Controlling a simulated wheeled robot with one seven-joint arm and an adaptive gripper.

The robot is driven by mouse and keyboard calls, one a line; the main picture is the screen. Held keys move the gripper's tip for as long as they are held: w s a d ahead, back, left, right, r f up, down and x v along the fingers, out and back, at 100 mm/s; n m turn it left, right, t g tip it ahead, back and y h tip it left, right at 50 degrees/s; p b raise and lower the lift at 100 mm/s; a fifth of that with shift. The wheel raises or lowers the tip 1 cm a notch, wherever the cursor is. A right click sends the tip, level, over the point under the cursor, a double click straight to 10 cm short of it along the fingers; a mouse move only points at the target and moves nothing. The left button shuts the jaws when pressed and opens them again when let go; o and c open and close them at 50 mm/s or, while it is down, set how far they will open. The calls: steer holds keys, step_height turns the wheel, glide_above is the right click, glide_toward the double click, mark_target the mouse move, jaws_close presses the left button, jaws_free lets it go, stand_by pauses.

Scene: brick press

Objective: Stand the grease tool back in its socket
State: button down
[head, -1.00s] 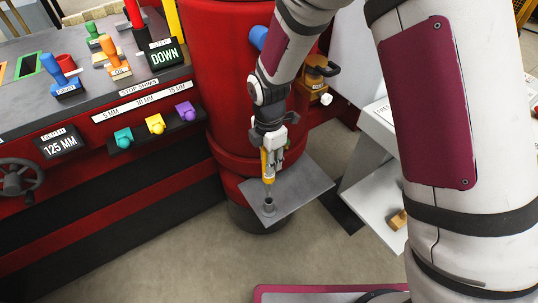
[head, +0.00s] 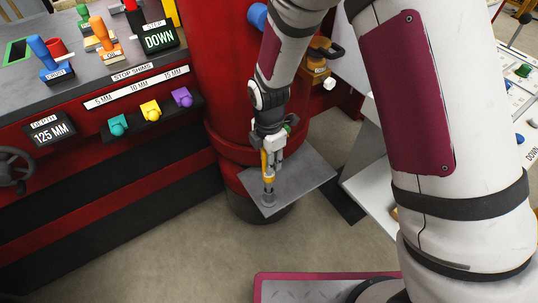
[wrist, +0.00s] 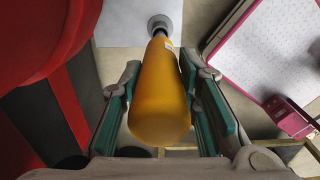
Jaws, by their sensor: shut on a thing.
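The grease tool has a yellow handle (head: 265,163) and a grey metal lower end. It hangs upright in my gripper (head: 268,158), which is shut on the handle. The socket (head: 268,200) is a short grey round holder on a flat grey plate. The tool's lower end meets the socket's mouth in the head view; how deep it sits I cannot tell. In the wrist view the yellow handle (wrist: 160,100) lies between the finger pads of my gripper (wrist: 159,72), its far end overlapping the socket ring (wrist: 160,22).
The grey plate (head: 310,180) juts from the red press column (head: 225,100). A control bench with coloured knobs (head: 150,110) stands at the left. A white stand (head: 365,165) is close on the right. The floor in front (head: 200,250) is clear.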

steer(key=shift+f+b, duration=1.6)
steer(key=shift+f, duration=1.25)
steer(key=c, duration=1.1)
jaws_free()
steer(key=shift+f, duration=0.1)
